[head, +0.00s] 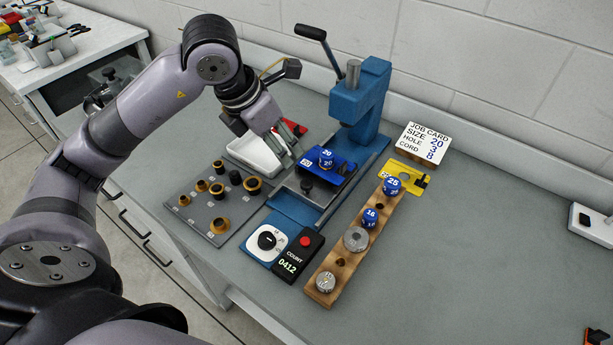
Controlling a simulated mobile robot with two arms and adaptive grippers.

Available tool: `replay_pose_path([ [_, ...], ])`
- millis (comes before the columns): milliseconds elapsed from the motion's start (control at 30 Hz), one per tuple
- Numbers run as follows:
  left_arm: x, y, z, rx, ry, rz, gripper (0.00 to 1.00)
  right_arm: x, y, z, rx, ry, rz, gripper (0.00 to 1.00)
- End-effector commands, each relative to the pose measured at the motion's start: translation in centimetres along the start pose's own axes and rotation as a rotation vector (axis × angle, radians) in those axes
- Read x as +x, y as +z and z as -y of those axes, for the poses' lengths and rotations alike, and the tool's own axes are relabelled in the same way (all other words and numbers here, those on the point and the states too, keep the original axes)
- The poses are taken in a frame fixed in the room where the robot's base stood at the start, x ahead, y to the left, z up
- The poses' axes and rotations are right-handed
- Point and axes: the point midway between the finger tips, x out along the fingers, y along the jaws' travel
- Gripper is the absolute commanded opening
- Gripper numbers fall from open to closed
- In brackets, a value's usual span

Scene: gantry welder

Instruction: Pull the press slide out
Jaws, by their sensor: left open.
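The blue arbor press (357,95) stands on the bench with its black lever raised to the upper left. A blue die marked 20 (327,160) sits on a blue block above and behind the knob. My left gripper (292,140) is open and empty, just left of the press and behind the slide's left side, pointing down right. I cannot tell whether a fingertip touches the blue block. My right gripper is not in view.
A white tray (252,158) and a grey board of bushings (205,202) lie left of the press. A counter box (298,257) and dial box (268,240) stand in front. A wooden die rack (322,282) and job card (424,143) are to the right. The bench's right side is mostly clear.

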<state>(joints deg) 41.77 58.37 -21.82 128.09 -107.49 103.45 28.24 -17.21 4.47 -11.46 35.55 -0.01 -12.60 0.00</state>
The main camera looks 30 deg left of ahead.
Motion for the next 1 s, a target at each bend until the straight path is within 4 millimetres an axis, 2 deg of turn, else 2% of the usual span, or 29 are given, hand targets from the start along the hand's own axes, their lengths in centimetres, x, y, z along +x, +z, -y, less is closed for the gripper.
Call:
replay_pose_path([
  [600, 12.8, -0.1, 0.2, 0.001, -0.006, -0.005, 0.44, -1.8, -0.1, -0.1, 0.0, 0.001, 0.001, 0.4],
  [800, 15.2, 0.0, 0.2, 0.002, -0.005, -0.002, 0.44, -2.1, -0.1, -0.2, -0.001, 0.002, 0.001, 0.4],
  [1000, 16.0, -0.1, 0.2, 0.004, -0.004, 0.0, 0.44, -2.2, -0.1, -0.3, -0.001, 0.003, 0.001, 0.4],
])
